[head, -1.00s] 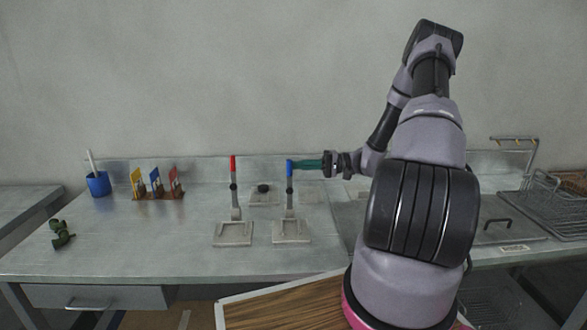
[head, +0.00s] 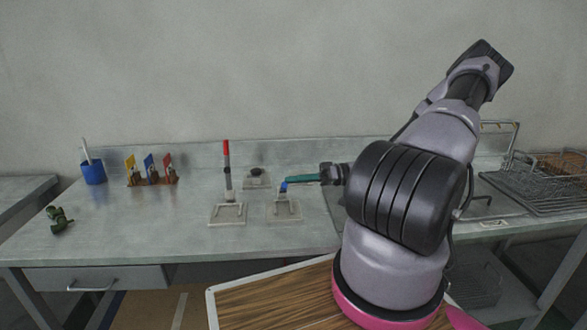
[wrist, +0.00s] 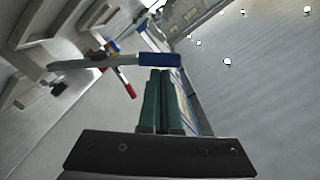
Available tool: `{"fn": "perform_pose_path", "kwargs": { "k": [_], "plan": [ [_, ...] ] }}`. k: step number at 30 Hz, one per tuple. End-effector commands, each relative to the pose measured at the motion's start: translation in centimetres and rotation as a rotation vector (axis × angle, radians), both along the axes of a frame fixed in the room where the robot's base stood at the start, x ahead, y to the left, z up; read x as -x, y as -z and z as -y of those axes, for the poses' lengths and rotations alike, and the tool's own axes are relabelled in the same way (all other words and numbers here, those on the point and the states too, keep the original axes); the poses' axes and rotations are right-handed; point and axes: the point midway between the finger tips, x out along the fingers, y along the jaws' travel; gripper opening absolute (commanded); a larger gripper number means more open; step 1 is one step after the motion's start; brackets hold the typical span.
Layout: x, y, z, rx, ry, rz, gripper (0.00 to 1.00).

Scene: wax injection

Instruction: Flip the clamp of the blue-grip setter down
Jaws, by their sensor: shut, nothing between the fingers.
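The blue-grip setter has a pale base (head: 284,216) on the bench. Its lever's blue grip (head: 283,187) now sits low, just above the base, so the lever is well off upright. The wrist view shows the blue grip (wrist: 160,59) lying across just beyond my fingertips. My gripper (head: 291,180) has teal fingers, pressed together with nothing between them. The fingertips are at or against the blue grip; exact contact is hard to tell. In the wrist view the shut fingers (wrist: 161,75) point at the grip.
A red-grip setter (head: 226,150) stands upright just left. A small plate with a dark disc (head: 256,173) lies behind. Coloured tools in a rack (head: 151,177), a blue cup (head: 94,172) and a green item (head: 59,219) are at left. A wire rack (head: 540,185) is at right.

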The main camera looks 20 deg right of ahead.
Motion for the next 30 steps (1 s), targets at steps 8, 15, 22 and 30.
{"fn": "perform_pose_path", "kwargs": {
  "k": [8, 15, 22, 30],
  "plan": [
    [2.0, 2.9, -0.6, -0.004, 0.000, -0.005, 0.00],
    [2.9, 4.9, -0.8, -0.002, -0.001, -0.005, 0.00],
    [3.2, 5.9, -0.9, -0.001, 0.000, -0.005, 0.00],
    [3.3, 6.2, -0.9, 0.000, -0.001, -0.005, 0.00]
  ]
}}
